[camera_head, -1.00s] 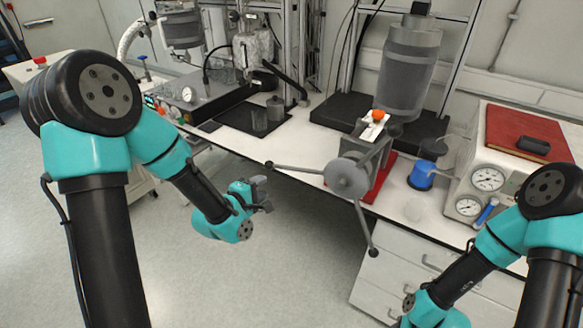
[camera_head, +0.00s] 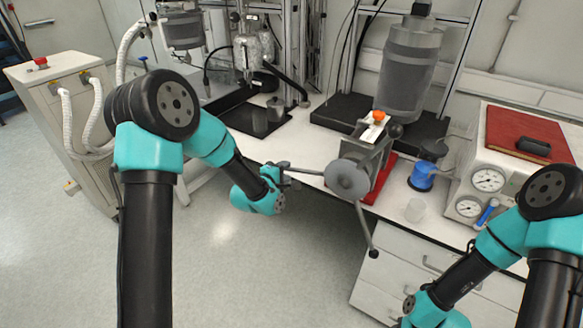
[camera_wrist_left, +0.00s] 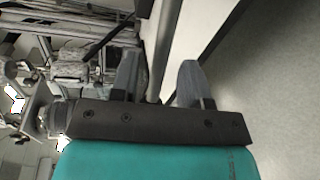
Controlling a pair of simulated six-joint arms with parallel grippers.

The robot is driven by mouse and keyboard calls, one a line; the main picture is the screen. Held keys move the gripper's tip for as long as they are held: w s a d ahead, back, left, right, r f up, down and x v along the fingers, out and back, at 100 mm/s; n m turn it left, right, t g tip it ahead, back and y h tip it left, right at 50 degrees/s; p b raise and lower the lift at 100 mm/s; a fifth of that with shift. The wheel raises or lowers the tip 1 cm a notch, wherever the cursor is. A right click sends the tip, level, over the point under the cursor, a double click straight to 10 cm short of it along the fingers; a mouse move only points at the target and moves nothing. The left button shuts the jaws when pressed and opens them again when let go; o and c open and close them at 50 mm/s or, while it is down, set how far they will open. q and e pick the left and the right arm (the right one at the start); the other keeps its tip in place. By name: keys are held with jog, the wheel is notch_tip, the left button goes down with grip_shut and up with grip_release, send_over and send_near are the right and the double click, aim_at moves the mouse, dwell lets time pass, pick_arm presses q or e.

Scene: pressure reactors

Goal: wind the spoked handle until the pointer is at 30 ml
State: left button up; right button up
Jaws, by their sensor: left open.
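The spoked handle (camera_head: 347,180) has a round grey hub at the front of a grey pump body on the table's front edge. One spoke points left, one down and slightly right, one up and right, ending in dark knobs. My left gripper (camera_head: 283,168) is open at the outer end of the left spoke and hides its knob. In the left wrist view, a dark rod (camera_wrist_left: 165,45), seemingly that spoke, lies between the open fingers (camera_wrist_left: 159,62). A small white plate (camera_head: 373,132) sits below an orange cap; pointer and markings are too small to read. My right gripper is out of frame.
A gauge box (camera_head: 487,180) with a red book (camera_head: 527,133) is further right. White drawers (camera_head: 400,280) lie below; the floor left of them is clear.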

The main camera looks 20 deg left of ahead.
pick_arm(q)
jog(key=shift+x, duration=2.25)
grip_shut()
